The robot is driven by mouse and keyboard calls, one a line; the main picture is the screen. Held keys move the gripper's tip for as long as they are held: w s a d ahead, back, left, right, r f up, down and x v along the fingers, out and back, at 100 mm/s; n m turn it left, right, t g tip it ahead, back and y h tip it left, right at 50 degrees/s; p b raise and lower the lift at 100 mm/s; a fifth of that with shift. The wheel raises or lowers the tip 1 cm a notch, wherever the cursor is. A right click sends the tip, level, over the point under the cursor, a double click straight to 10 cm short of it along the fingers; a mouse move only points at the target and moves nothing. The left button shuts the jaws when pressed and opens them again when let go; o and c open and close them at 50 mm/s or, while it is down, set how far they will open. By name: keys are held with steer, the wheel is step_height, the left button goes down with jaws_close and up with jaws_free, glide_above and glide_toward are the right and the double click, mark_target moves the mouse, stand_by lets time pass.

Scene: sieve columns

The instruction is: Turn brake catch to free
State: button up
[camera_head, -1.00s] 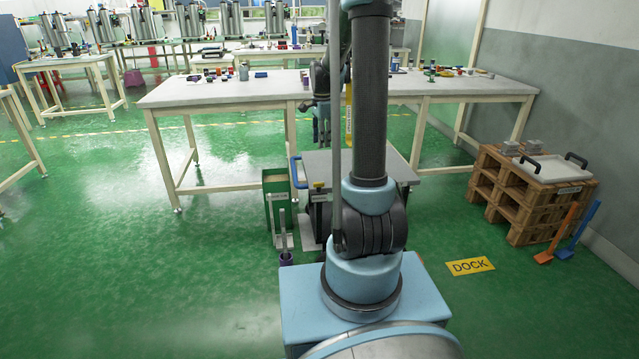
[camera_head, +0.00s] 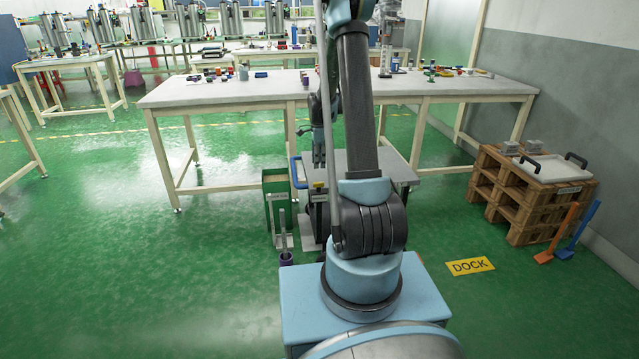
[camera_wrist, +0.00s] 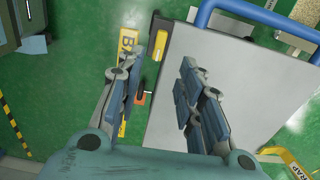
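The cart (camera_head: 345,165) has a grey top and a blue handle; in the wrist view its grey top (camera_wrist: 240,75) and blue handle (camera_wrist: 255,15) fill the right side. Beside its left edge is a yellow plate (camera_wrist: 127,42) whose lettering starts with "B", partly hidden by my left finger. My gripper (camera_wrist: 158,66) is open and empty above this edge. It also shows in the head view (camera_head: 318,150), fingers pointing down.
A green bin (camera_head: 277,200) stands left of the cart. A long workbench (camera_head: 230,93) is behind. A wooden pallet stack (camera_head: 515,205) with a tray stands right, near the yellow DOCK floor sign (camera_head: 470,266). Green floor is clear on the left.

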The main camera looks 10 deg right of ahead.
mark_target(319, 183)
step_height(319, 183, down, 10)
steer(key=shift+f, duration=0.15)
stand_by(0.4)
